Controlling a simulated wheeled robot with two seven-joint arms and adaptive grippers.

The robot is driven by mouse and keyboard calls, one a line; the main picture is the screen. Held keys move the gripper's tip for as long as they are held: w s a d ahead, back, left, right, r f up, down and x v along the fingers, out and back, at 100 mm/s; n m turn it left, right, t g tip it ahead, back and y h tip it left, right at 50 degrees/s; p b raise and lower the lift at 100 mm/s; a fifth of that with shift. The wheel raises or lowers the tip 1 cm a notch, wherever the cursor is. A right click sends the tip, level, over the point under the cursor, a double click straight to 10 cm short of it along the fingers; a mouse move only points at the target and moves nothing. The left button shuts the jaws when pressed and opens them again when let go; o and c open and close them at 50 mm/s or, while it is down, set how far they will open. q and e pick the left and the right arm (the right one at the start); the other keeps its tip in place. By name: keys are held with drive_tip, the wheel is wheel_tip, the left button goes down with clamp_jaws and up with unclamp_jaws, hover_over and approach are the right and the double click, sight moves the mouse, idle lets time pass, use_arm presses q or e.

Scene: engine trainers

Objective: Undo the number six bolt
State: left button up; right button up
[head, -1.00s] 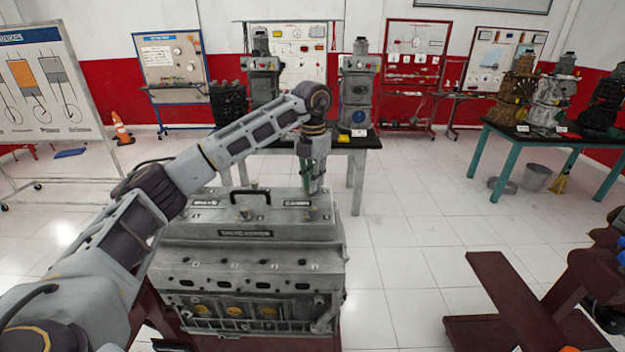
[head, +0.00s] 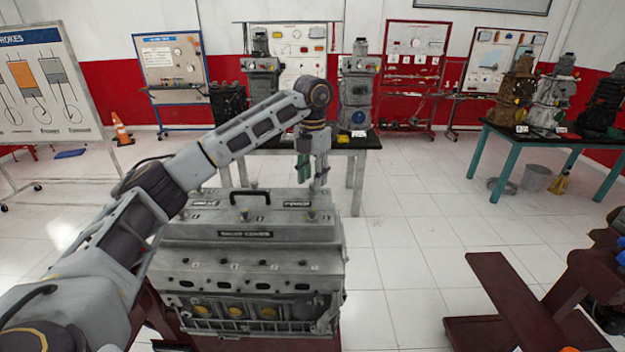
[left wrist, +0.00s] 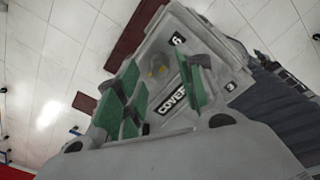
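The grey valve cover (head: 270,224) sits on top of the engine block, with a black handle (head: 250,193) on it. In the left wrist view, the label 6 (left wrist: 177,39) marks one corner of the cover and the label 3 (left wrist: 231,86) another. The number six bolt (left wrist: 159,69) shows as a dull yellowish head near the 6. My left gripper (head: 312,178) points down above the cover's back right corner. Its green-padded fingers (left wrist: 160,93) are apart and empty, with the bolt visible between them. The head view does not show this bolt clearly. My right gripper is out of view.
Other bolts, such as one at the front right (head: 312,214), stand on the cover. A black-topped table (head: 362,141) with engines is behind. A dark red stand (head: 510,300) is at the right. White floor is open between.

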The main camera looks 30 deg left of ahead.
use_arm(q)
wheel_tip(320, 180, up, 10)
drive_tip(key=shift+r, duration=0.25)
idle(0.7)
idle(0.8)
